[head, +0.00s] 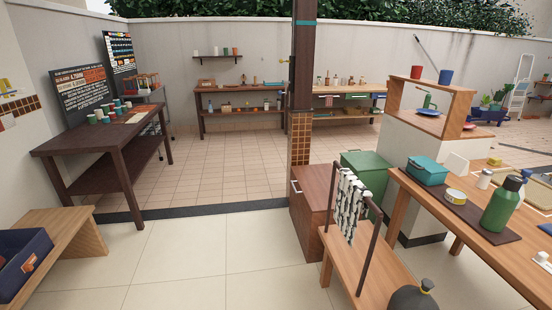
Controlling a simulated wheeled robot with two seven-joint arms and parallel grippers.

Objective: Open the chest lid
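A green box with a flat top (368,166) stands right of the middle, behind a hanging rack; it looks like a chest with its lid down. Its lower front is partly hidden by the rack and a brown cabinet. The dark red-brown wooden cabinet (313,215) beside it has a light handle near its top left and a closed flat top. I cannot tell for sure which of the two is the chest. Neither of my grippers is in view.
A wooden bench with a rack of black-and-white strips (350,207) stands in front of the green box. A table at right holds a teal box (428,170) and a green bottle (502,205). A dark post (303,60) rises behind the cabinet. The tiled floor (190,255) at centre left is clear.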

